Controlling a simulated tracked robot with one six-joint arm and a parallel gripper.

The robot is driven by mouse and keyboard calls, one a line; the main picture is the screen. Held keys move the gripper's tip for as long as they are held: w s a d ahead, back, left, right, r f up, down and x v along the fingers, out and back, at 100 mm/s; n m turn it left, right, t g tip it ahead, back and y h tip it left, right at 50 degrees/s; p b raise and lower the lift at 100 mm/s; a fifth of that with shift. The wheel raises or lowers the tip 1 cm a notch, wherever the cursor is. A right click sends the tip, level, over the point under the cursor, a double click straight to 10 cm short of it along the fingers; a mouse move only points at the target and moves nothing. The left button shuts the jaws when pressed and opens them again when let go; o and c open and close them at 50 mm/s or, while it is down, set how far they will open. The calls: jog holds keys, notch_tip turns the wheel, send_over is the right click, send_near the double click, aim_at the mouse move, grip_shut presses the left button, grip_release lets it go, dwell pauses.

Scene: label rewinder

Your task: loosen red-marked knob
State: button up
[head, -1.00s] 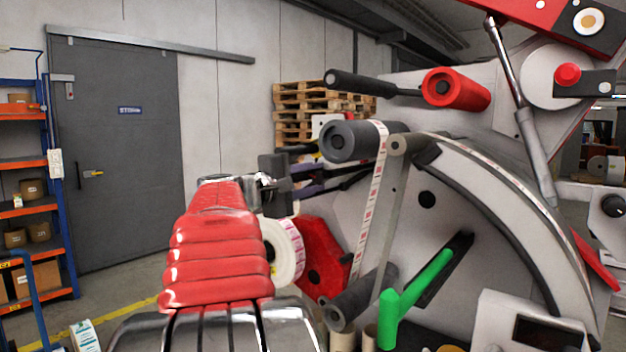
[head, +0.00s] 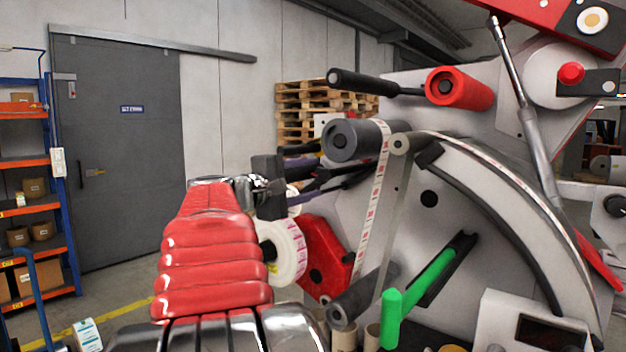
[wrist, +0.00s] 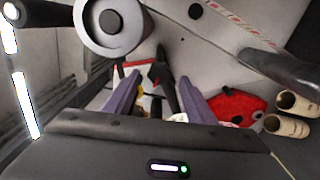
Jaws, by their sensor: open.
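My gripper (wrist: 160,78) shows in the wrist view with its two purple fingers apart and nothing held between them. A black handle-like part (wrist: 165,88) with a red piece (wrist: 146,74) beside it shows in the gap between the fingers; I cannot tell whether this is the red-marked knob, nor how far it lies beyond the tips. In the head view my red-covered arm hides part of the machine, and the fingers are mostly covered near the black rods. A round red knob (head: 571,73) sits on the machine's upper right, far from my gripper.
The grey machine panel (head: 405,235) fills the right. A white label roll (head: 290,252), a red hexagonal part (head: 327,258), a dark roller (head: 350,140) and a green lever (head: 412,295) crowd around the arm. Open floor shows at left before the grey door (head: 120,160).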

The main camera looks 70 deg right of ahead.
jog(key=v, duration=1.1)
jog(key=shift+w+a, duration=0.2)
jog(key=shift+a, duration=0.15)
jog(key=shift+w+d+f, duration=0.1)
notch_tip(320, 180, down, 13)
jog(key=w+a+t+y, duration=0.2)
jog(key=t+y, duration=0.1)
jog(key=y, duration=0.1)
jog(key=w+a+f+t+y, duration=0.2)
jog(key=w+a+f, duration=0.1)
jog(key=a+f, duration=0.35)
jog(key=w+a+f+t+y, duration=0.2)
jog(key=a+f, duration=0.4)
jog(key=a, duration=0.1)
jog(key=a+f+n+t+y, duration=0.1)
jog(key=a+f+y, duration=0.3)
jog(key=a, duration=1.2)
jog(key=a+f+n+t+y, duration=0.2)
jog(key=a+f+t+y, duration=0.2)
jog(key=a, duration=1.3)
jog(key=shift+w+a+f+t+y, duration=0.2)
jog(key=shift+w+f+t+y, duration=0.1)
jog(key=shift+f, duration=0.3)
